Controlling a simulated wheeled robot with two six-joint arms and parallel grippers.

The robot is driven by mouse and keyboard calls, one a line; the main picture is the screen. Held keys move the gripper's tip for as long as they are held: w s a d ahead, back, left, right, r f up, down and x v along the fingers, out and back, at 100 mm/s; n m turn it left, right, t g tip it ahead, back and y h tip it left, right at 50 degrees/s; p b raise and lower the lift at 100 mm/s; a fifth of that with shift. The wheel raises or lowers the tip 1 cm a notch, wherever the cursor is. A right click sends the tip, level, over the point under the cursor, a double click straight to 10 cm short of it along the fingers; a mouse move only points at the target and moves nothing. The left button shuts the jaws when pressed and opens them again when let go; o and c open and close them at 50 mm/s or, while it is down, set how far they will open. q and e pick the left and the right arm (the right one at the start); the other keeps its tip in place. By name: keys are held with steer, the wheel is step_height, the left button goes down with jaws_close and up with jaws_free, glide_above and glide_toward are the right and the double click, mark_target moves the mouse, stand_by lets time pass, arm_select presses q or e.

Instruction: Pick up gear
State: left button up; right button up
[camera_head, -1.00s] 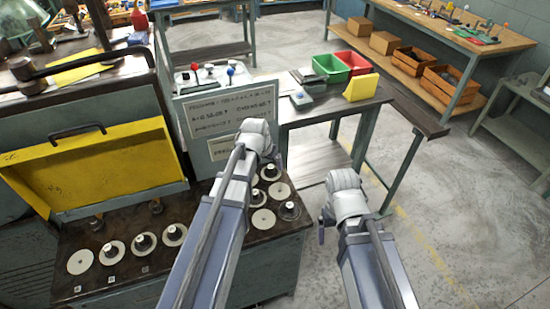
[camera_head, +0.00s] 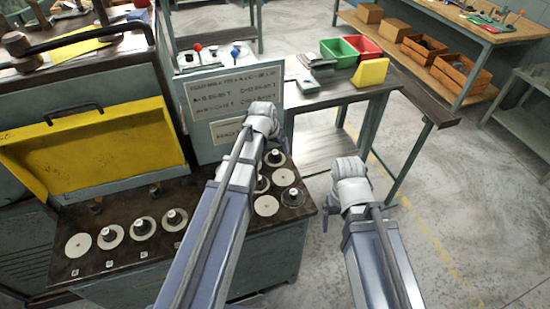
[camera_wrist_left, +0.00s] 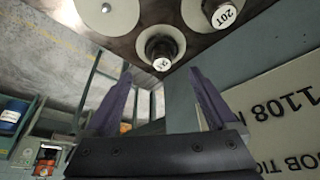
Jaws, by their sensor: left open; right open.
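White gears with dark hubs stand on the dark machine top. A front row includes a gear (camera_head: 144,228); a right-hand group includes another (camera_head: 284,177). My left gripper (camera_head: 263,122) is above the right-hand group in the head view, its fingers hidden by my wrist. In the left wrist view its fingers (camera_wrist_left: 160,72) are spread and empty. A gear with a pale-capped hub (camera_wrist_left: 160,48) shows between and beyond the fingertips. A gear hub marked 20T (camera_wrist_left: 224,14) is to its right. My right gripper (camera_head: 336,205) hangs open right of the machine, apart from any gear.
A printed sign panel (camera_head: 205,100) stands upright behind the right-hand gears. A yellow hinged cover (camera_head: 90,155) is at left.

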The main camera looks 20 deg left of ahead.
mark_target(275, 152)
arm_select(q)
steer(key=b+x, duration=0.2)
steer(key=x, duration=0.1)
steer(key=b+x, duration=0.1)
steer(key=b, duration=0.1)
steer(key=shift+s+a+f, duration=0.15)
steer(key=shift+a+f, duration=0.05)
steer(key=shift+f, duration=0.3)
steer(key=shift+r, duration=0.1)
steer(key=shift+c, duration=0.3)
jaws_close()
